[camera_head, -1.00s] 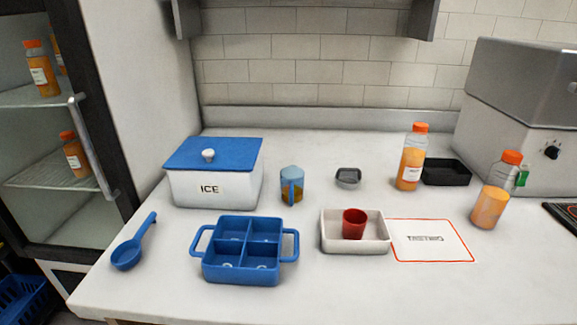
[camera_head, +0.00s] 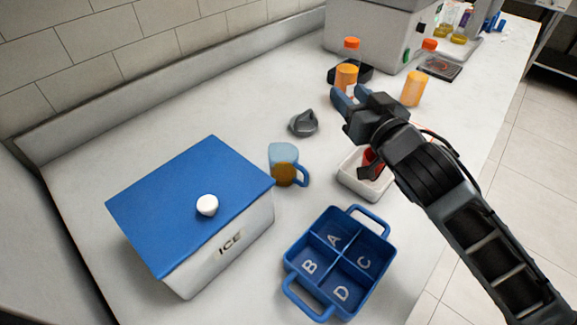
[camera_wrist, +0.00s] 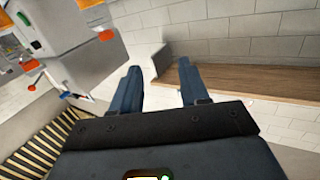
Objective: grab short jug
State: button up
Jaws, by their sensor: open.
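The short jug (camera_head: 284,164) is a translucent blue jug with orange-brown liquid in its lower part. It stands upright on the counter between the ice box and the white tray, its blue handle facing right in the head view. My gripper (camera_head: 348,96) is open and empty, raised above the counter to the upper right of the jug and well apart from it. In the wrist view my gripper (camera_wrist: 160,82) points toward the tiled wall and a wooden shelf. The jug does not show in the wrist view.
The ice box (camera_head: 180,205) with blue lid stands left of the jug. A blue divided tray (camera_head: 297,283) lies in front. A white tray (camera_head: 362,188) with a red cup is partly behind my arm. A grey squeezer (camera_head: 304,123) and orange bottles (camera_head: 414,88) stand farther back.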

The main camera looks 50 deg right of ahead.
jog(key=w+d+r+m+g+h, duration=0.3)
jog(key=d+r+m+g+h, duration=0.4)
jog(key=d+m, duration=0.7)
jog(key=m+g+y, duration=0.9)
jog(key=m+y, duration=0.6)
jog(key=m, duration=0.3)
send_over(306, 172)
jog(key=f, duration=1.6)
jog(key=shift+d, duration=0.2)
jog(key=shift+a+f, duration=0.15)
jog(key=shift+a, duration=0.2)
jog(key=shift+a+f, duration=0.1)
jog(key=shift+f, duration=0.25)
jog(key=shift+d+f+p, duration=0.2)
jog(key=shift+f+p, duration=0.45)
jog(key=shift+f, duration=2.75)
